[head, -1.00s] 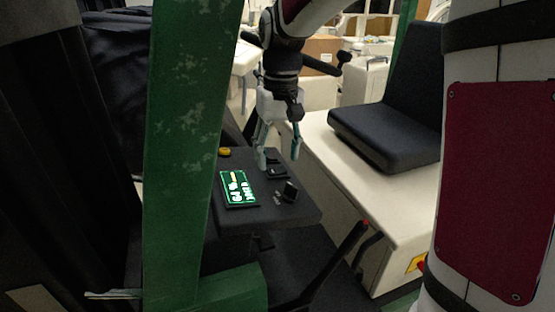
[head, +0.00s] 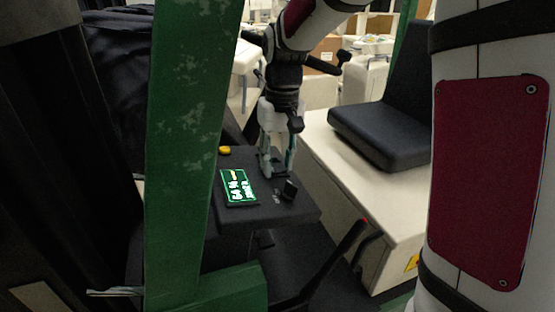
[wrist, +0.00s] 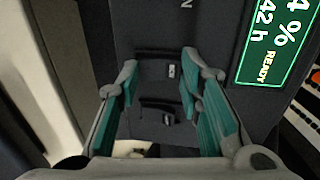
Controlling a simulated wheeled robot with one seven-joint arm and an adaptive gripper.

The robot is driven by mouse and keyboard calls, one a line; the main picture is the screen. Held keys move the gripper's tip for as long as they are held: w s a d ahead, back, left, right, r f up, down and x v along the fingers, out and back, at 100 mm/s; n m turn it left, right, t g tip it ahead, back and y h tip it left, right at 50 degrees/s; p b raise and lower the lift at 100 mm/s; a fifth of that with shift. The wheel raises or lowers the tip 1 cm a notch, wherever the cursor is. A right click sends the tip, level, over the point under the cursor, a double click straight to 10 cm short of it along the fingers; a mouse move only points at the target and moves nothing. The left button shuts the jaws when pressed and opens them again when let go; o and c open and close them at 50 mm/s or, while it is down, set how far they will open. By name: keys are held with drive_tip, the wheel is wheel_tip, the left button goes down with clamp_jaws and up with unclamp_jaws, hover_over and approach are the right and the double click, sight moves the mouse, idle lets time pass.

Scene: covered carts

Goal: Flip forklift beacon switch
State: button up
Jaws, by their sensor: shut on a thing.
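Two black rocker switches, one upper (wrist: 158,67) and one lower (wrist: 158,112), sit in the dark console in the wrist view. Each has a small pale mark; I cannot read which one is the beacon switch. My gripper (head: 278,174) points down at the console (head: 302,212) in the head view. In the wrist view its teal-padded fingers (wrist: 159,62) stand at the left and right ends of the upper switch, closed on it. Exact contact at the tips is hard to see. In the head view the fingers mostly hide the switches.
A lit green display (head: 238,187) lies left of the gripper on the console. A green post (head: 188,150) and a black seat (head: 385,130) flank the console.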

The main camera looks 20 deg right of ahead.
drive_tip(key=shift+s+d+y+p, duration=0.1)
drive_tip(key=shift+d+y+p, duration=0.25)
drive_tip(key=shift+y, duration=0.35)
drive_tip(key=shift+d+f+y, duration=0.1)
drive_tip(key=shift+d+y, duration=0.05)
drive_tip(key=shift+y, duration=1.05)
drive_tip(key=o, duration=1.2)
drive_tip(key=shift+c, duration=0.2)
drive_tip(key=v, duration=1.2)
